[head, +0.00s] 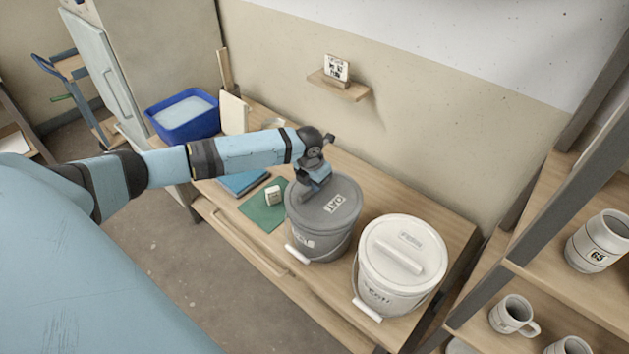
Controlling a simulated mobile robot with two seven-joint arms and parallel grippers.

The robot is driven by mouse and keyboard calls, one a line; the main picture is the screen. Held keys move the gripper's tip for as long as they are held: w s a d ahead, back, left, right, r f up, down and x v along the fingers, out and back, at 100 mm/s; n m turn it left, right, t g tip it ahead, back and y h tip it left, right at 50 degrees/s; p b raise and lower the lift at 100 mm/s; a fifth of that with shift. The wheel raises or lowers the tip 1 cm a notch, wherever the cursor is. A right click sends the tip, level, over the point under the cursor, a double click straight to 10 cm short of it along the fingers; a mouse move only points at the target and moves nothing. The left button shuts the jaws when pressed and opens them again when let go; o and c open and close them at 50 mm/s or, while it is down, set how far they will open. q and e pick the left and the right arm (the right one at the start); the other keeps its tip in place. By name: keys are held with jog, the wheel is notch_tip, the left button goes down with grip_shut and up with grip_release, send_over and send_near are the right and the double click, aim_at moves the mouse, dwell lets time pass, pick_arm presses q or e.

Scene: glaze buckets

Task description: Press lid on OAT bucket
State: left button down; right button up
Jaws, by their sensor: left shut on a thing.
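A grey bucket (318,245) stands on the wooden bench, its wire handle with a white grip hanging down at the front. Its front label is too small to read surely. A grey lid (338,220) marked OAT lies over its top; I cannot tell whether it is fully seated. My left gripper (309,193) reaches in from the left, pointing down, and is shut on the lid's bar handle, which it partly hides. My right gripper is not in view.
Left of the grey bucket are a green mat (259,213) with a small white block (273,195), a blue book (243,183) and a blue tub (184,126). Shelves with mugs are at right.

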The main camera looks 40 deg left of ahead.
pick_arm(q)
jog(key=c, duration=0.6)
grip_release()
jog(key=shift+r, duration=0.1)
jog(key=shift+r+p, duration=1.4)
jog(key=shift+r, duration=0.05)
jog(key=shift+r+p, duration=1.85)
jog(key=shift+r, duration=0.15)
grip_shut()
